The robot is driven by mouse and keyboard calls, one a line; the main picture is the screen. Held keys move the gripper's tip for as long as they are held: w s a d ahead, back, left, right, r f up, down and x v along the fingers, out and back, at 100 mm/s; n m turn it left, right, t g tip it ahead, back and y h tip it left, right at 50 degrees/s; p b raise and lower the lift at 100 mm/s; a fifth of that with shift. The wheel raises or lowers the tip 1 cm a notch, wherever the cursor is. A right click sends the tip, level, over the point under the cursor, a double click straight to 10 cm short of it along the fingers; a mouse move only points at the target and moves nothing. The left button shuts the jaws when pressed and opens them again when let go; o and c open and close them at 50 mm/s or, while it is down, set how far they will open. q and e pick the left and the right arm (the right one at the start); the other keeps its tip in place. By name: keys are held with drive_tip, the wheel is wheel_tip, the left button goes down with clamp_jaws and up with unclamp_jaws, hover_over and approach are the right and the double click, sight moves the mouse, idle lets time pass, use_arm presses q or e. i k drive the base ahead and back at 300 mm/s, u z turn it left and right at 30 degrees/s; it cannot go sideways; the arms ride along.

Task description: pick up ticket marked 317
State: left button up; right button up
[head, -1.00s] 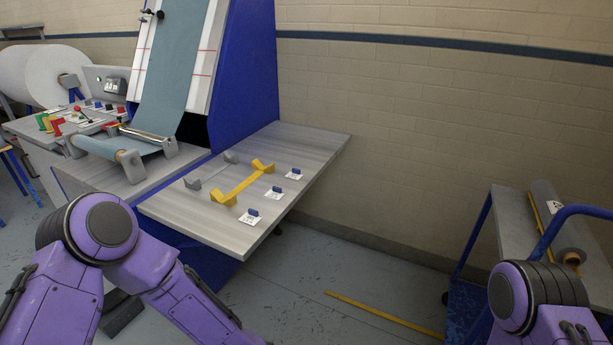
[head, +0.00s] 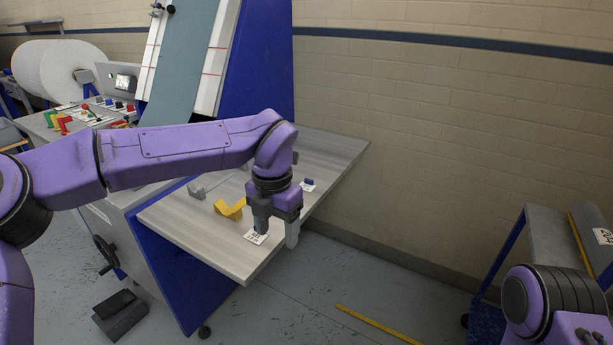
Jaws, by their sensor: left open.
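Small white tickets with blue grips lie on the grey table (head: 215,250). The front ticket (head: 254,238) is near the table's front right edge, and another ticket (head: 308,185) lies further back. The middle ticket is hidden behind my left gripper. I cannot read the numbers, so I cannot tell which is 317. My left gripper (head: 276,232) points down, open, at the front ticket. One finger is in front of that ticket's blue grip and the other is off to its right, near the table edge. My right gripper is out of view.
A yellow cradle (head: 230,208) and a grey cradle (head: 197,190) are on the table left of my left gripper. The blue-sided machine (head: 262,65) rises behind.

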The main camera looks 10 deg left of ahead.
sight(308, 185)
drive_tip(key=i, duration=1.2)
drive_tip(key=z, duration=0.05)
